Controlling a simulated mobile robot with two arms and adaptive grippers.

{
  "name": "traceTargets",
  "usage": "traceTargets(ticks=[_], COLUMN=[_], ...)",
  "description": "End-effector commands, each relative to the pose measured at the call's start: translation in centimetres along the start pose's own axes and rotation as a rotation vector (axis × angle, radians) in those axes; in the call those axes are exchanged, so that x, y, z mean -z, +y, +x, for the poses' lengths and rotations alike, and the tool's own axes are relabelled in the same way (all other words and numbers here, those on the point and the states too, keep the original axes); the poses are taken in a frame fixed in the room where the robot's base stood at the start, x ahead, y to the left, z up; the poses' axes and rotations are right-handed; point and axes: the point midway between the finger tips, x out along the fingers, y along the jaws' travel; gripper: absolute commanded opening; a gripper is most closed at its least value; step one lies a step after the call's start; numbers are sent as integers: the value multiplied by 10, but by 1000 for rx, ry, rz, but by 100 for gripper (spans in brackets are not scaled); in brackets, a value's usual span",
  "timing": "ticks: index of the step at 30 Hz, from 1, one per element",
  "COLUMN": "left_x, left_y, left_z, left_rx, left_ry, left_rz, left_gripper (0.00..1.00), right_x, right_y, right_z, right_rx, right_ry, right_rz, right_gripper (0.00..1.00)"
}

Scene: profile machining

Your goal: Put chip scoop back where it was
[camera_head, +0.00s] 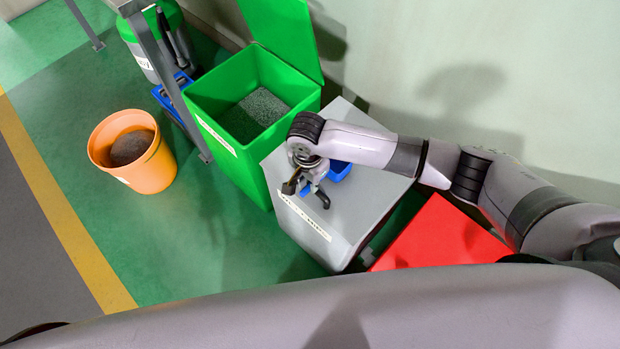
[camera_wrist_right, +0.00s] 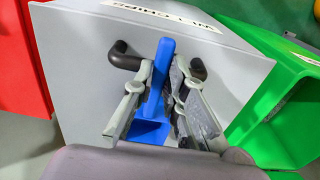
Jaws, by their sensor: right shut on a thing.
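The blue chip scoop (camera_head: 340,170) is over the sloped top of the grey bin (camera_head: 363,207) in the head view. My right gripper (camera_head: 308,190) is shut on the scoop there. In the right wrist view, the scoop's blue handle (camera_wrist_right: 159,68) stands between the two fingers of my right gripper (camera_wrist_right: 163,82), with its wider pan below, partly hidden by the gripper. I cannot tell whether the scoop touches the grey top. My left gripper is not in view.
A green bin (camera_head: 228,150) with its lid up holds grey chips, left of the grey bin. A red bin (camera_head: 440,240) stands to the right. An orange bucket (camera_head: 150,174) and a grey post (camera_head: 172,80) are farther left. The green floor at front left is clear.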

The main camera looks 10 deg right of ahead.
Motion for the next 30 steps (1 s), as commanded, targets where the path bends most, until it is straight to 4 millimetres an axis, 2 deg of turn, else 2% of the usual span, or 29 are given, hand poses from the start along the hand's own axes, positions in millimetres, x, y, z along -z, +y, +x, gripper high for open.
traceTargets(ticks=[1, 2, 10, 22, 26, 30], left_x=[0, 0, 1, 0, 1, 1], left_y=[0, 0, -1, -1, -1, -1], left_z=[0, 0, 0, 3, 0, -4], left_rx=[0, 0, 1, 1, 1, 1], left_ry=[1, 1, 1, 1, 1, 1], left_rz=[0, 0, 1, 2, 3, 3], left_gripper=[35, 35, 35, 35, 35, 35], right_x=[0, 0, 0, 2, 0, 0], right_y=[-1, 0, 0, -2, -2, -1], right_z=[0, 0, 0, -7, -28, -60], right_rx=[1, 1, 1, 4, 4, 5], right_ry=[0, 0, 1, 4, -1, -1], right_rz=[0, 0, 0, -1, -1, -1], right_gripper=[0, 15, 33, 33, 33, 33])
